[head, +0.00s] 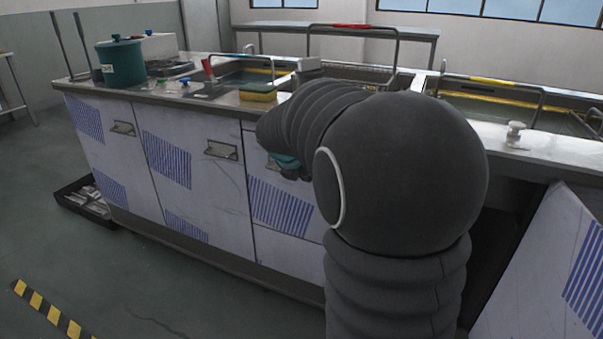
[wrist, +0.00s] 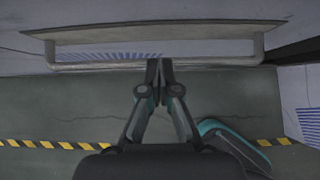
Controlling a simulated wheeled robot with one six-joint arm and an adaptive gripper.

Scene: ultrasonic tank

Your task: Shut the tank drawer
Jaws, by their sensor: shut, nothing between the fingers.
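The tank drawer front (head: 262,184) is a pale panel in the counter, partly hidden behind my arm in the head view. I cannot tell there how far it stands out. A long grey bar handle (wrist: 215,66) crosses the top of the wrist view, fixed to a pale front. My gripper (wrist: 160,62) is shut and empty, with its fingertips at the middle of that bar, seemingly touching or very close. In the head view my gripper (head: 285,162) shows only as a teal bit in front of the panel, mostly hidden by my arm.
Two other fronts with handles (head: 222,150) are to the left. A striped panel (head: 560,265) stands out at the right, beside a dark opening. A teal pot (head: 121,62) and a yellow sponge (head: 258,92) are on the counter (head: 160,98). A black tray (head: 85,200) lies on the floor.

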